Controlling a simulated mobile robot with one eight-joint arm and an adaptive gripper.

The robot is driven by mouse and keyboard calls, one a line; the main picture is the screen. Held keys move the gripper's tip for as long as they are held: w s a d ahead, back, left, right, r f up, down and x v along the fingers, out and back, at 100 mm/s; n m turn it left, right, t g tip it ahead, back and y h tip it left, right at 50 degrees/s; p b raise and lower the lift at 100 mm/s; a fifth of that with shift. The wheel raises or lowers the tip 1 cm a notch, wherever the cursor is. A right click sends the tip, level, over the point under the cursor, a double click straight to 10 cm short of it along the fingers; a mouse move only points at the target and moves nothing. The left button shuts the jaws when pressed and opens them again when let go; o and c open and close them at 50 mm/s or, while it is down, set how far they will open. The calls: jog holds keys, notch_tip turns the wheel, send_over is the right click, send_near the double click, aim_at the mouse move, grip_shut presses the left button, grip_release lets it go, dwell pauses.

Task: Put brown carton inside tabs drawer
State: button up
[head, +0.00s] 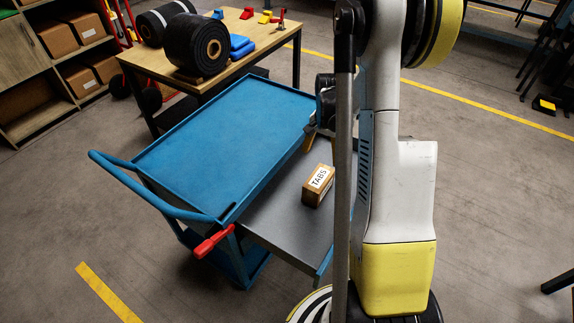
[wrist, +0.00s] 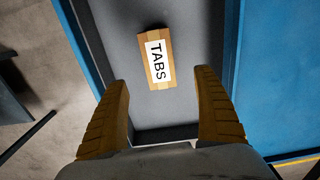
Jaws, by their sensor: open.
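The brown carton (head: 318,186) has a white label reading TABS and lies inside the pulled-out grey drawer (head: 282,213) of the blue cart. In the wrist view the carton (wrist: 156,58) lies on the grey drawer floor (wrist: 195,65), ahead of my fingers and apart from them. My gripper (wrist: 163,92) is open and empty, its two orange-brown fingers spread wide above the drawer. In the head view my gripper (head: 313,140) is partly hidden behind my arm, near the drawer's far end. My arm also hides the drawer's right part.
The blue cart (head: 225,140) has an empty top tray, a handle at left and a red lever (head: 213,241) at the front corner. A wooden table (head: 262,45) behind holds black rolls (head: 196,46) and blue and red parts. Shelves with boxes (head: 57,38) stand at upper left.

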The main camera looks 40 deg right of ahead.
jog(key=a+r+n+t+h, duration=0.1)
jog(key=a+r+n+t, duration=0.35)
jog(key=a+r, duration=1.05)
jog(key=s+a+r+n+t, duration=0.1)
jog(key=s+a+r+n, duration=0.2)
jog(key=a, duration=0.4)
jog(key=s+a+r+n+t+y, duration=0.1)
jog(key=s+a+r+n, duration=0.2)
jog(key=s+a+n, duration=0.3)
jog(key=shift+s+a+r+t, duration=0.35)
jog(key=shift+s+a, duration=0.35)
jog(key=shift+s, duration=0.55)
jog(key=shift+f, duration=0.1)
